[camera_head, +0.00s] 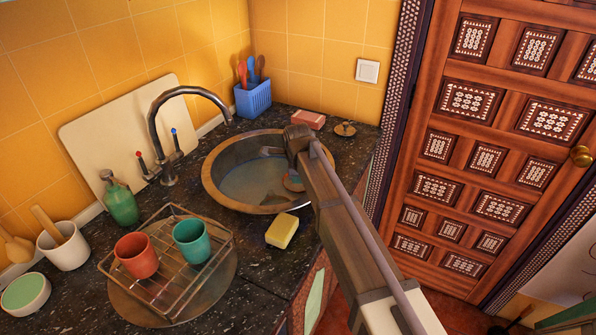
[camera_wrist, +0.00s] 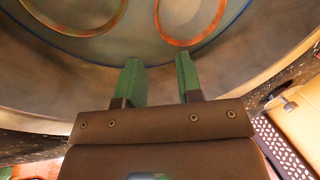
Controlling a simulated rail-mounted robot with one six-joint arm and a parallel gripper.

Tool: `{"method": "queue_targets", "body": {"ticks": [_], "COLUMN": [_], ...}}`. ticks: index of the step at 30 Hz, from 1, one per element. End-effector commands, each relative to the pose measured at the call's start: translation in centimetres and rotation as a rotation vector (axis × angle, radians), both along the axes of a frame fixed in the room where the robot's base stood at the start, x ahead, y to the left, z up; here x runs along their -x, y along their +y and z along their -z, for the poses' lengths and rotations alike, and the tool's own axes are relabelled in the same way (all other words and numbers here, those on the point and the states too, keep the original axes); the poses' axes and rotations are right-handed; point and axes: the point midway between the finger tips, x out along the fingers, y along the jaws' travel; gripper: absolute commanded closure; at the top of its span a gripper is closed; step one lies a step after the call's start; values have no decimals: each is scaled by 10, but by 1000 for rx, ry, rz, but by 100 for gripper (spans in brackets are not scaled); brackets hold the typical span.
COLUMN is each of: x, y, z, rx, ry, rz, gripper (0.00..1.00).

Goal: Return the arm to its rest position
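My arm (camera_head: 345,215) reaches from the lower right of the head view to the round sink (camera_head: 213,183), with its wrist over the right part of the basin. My gripper (camera_wrist: 158,60) shows in the wrist view with two green fingers apart and nothing between them. It points into the sink, where two round things with orange rims lie, one at left (camera_wrist: 75,12) and one at right (camera_wrist: 190,18). Both are cut off by the top edge of the picture. In the head view the fingers are mostly hidden by my arm.
A curved tap (camera_head: 155,125) stands left of the sink. A yellow sponge (camera_head: 282,231) lies at its front rim near my arm. A wire rack (camera_head: 222,255) holds an orange cup (camera_head: 136,256) and a teal cup (camera_head: 192,242). A blue caddy (camera_head: 253,98) stands behind. A wooden door (camera_head: 480,190) is at right.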

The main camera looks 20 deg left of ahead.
Motion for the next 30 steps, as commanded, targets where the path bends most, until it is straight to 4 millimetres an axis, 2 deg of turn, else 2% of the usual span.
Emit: {"method": "queue_targets", "body": {"ticks": [9,11,13,14,17,18,20,21,23,24,27,30], "x": [1,7,20,26,43,53,72,88,119,142,196,228], "y": [-3,-15,-41,-56,-127,-157,-203,-235,-284,-315,-372,-401], "z": [-2,-14,-39,-51,-39,-38,-36,-36,-35,-34,-34,-23], "rx": [4,23,67,93,174,202,241,264,292,302,306,275], "ry": [-2,-10,-30,-41,-13,8,43,71,113,140,188,197], "rz": [-1,-3,-11,-15,-143,-218,-340,-430,-584,-692,-948,-1145], "gripper": [67,67,67,67,67,67,67,67,67,67,67,67]}}
